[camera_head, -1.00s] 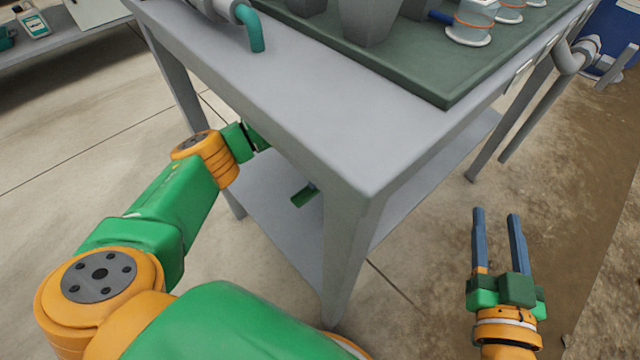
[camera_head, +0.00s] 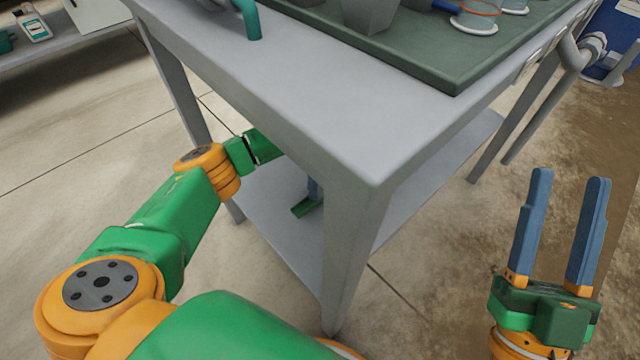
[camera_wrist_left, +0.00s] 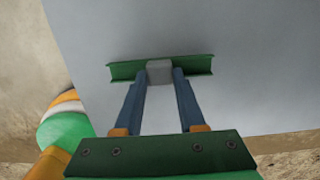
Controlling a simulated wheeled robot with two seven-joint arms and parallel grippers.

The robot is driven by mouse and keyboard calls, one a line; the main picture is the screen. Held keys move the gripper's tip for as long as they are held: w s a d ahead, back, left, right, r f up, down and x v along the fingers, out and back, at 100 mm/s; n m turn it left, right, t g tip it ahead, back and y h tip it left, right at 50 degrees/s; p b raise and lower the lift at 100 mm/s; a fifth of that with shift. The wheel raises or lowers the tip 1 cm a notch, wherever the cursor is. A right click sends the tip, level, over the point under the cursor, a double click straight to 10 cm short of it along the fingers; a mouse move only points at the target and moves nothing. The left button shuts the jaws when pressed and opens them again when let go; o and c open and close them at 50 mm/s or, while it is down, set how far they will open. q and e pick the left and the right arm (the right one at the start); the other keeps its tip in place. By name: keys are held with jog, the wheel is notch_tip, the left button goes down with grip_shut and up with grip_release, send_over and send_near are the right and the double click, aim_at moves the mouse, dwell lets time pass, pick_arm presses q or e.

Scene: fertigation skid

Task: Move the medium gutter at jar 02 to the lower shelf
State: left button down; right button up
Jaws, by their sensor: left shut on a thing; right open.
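The gutter is a short green channel with a grey block at its middle (camera_wrist_left: 190,66). In the left wrist view my left gripper (camera_wrist_left: 160,80) is shut on that block, with one blue finger on each side. In the head view one green end of the gutter (camera_head: 304,208) shows beside the table's front leg, over the grey lower shelf (camera_head: 268,205). The leg hides the rest of it and most of my left gripper. I cannot tell whether the gutter touches the shelf. My right gripper (camera_head: 569,180) is open and empty, right of the table.
The grey table top (camera_head: 290,100) is above my left forearm, and its front leg (camera_head: 350,245) stands close to the gutter. A green tray (camera_head: 455,80) on top carries grey pots (camera_head: 370,12) and clear jars (camera_head: 476,15). No jar label is readable.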

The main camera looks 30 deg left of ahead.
pick_arm(q)
jog(key=c, duration=0.5)
grip_release()
